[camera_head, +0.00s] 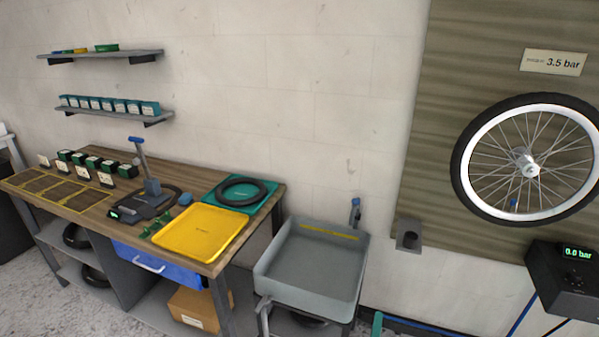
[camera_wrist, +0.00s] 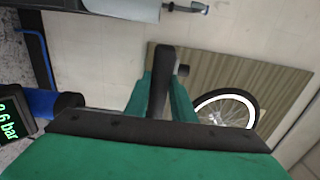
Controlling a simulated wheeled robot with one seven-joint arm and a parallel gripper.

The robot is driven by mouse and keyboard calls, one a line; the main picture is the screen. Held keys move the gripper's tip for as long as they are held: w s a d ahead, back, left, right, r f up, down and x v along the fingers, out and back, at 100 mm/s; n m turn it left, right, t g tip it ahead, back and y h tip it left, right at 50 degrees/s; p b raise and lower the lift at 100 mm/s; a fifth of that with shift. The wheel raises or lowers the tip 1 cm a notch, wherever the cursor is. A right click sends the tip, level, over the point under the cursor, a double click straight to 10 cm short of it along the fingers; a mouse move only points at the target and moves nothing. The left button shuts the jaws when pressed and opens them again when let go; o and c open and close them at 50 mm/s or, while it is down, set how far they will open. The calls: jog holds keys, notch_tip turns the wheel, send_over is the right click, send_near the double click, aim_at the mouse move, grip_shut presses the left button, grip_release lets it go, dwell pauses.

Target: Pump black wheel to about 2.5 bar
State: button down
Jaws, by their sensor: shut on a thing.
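The wheel with a black tyre (camera_head: 462,187) and silver spokes hangs on a wooden board. A small blue part (camera_head: 514,203) shows low inside its rim. The wheel also shows in the wrist view (camera_wrist: 254,104), beyond my gripper. A black pump unit (camera_head: 562,285) stands below it; its green display looks like 0.0 or 0.6 bar. In the wrist view a display (camera_wrist: 8,122) ends in ".6 bar", its first digit partly cut off. My gripper (camera_wrist: 172,88) has green fingers and is shut on a black bar-like piece (camera_wrist: 160,80), apart from the wheel.
A sign (camera_head: 553,62) above the wheel reads 3.5 bar. Blue hose (camera_head: 521,315) runs near the pump unit. A grey holder (camera_head: 408,235) sits at the board's lower left. A grey basin (camera_head: 272,270) and a workbench (camera_head: 75,204) with trays stand to the left.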

notch_tip(320, 180, down, 8)
jog(key=shift+a+f, duration=0.15)
jog(key=shift+f, duration=0.1)
jog(key=c, duration=1.8)
grip_release()
jog(key=shift+f, duration=0.25)
jog(key=o, duration=0.6)
jog(key=shift+r, duration=0.1)
jog(key=shift+o, duration=0.2)
jog(key=shift+r, duration=0.1)
jog(key=v, duration=0.9)
